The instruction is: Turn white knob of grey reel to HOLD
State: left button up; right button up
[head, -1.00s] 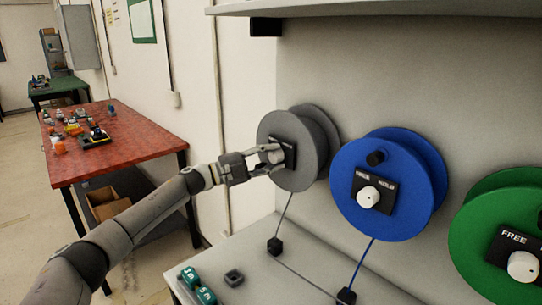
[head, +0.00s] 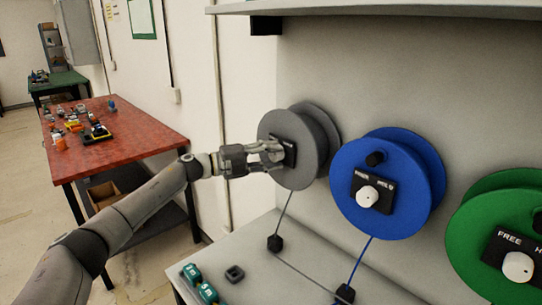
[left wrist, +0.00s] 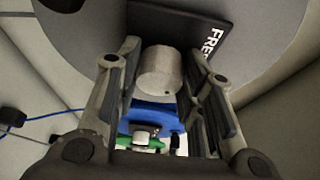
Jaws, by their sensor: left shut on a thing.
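The grey reel (head: 287,125) is mounted on the wall panel, at the middle of the head view. Its white knob (left wrist: 160,72) shows in the left wrist view, on a black label plate (left wrist: 185,22) with partly visible lettering that starts "FR". My left gripper (head: 279,155) is at the front of the grey reel and shut on the white knob, one finger on each side. In the head view the fingers hide the knob and most of the plate. The knob's pointer and the HOLD mark cannot be made out. My right gripper is in neither view.
A blue reel (head: 365,155) and a green reel (head: 470,230) with similar knobs are to the right. A grey bench (head: 300,245) with small weights lies below, and a shelf (head: 390,10) is above. A red table (head: 140,150) stands at left.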

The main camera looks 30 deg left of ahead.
pick_arm(q)
jog(key=shift+f, duration=0.15)
jog(key=o, duration=1)
jog(key=shift+s, duration=0.1)
jog(key=shift+s+a, duration=0.2)
jog(key=shift+a, duration=0.05)
jog(key=v, duration=1.1)
jog(key=shift+s, duration=0.15)
jog(key=shift+a, duration=0.1)
